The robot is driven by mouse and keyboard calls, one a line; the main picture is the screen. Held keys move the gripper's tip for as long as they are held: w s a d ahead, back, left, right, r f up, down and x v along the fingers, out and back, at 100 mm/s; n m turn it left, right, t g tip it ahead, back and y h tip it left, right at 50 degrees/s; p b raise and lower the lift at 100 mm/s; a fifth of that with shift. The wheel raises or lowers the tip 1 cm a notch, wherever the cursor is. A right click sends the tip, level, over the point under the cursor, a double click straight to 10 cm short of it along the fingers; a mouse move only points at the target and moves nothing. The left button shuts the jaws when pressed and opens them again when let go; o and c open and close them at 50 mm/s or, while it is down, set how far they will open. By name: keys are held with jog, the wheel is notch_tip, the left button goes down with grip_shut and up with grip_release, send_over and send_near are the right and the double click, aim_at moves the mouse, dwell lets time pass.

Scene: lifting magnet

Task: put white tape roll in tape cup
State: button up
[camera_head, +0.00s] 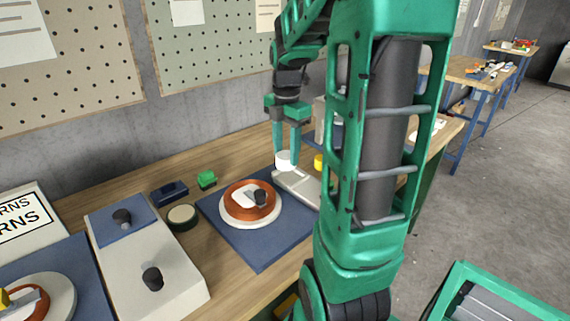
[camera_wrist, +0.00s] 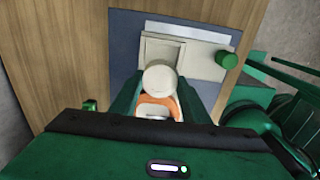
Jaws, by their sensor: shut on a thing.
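In the wrist view the white roll (camera_wrist: 160,78) is between the green fingers and overlaps the near edge of a pale tray with a square compartment (camera_wrist: 163,52). The gap between roll and tray is hard to judge. A low dark round holder with a cream top (camera_head: 182,217) stands left of the coil; I cannot tell whether it is the tape cup.
An orange coil on a white disc (camera_head: 235,217) lies on a blue mat (camera_head: 262,252). A pale control box with black knobs (camera_head: 150,245) is at left. A green cylinder (camera_wrist: 227,60) is beside the tray.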

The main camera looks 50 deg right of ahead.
jog(key=shift+d+f, duration=0.4)
jog(key=shift+d, duration=0.25)
jog(key=shift+f, duration=2)
jog(key=shift+f, duration=0.1)
jog(key=o, duration=1.2)
jog(key=shift+c, duration=0.2)
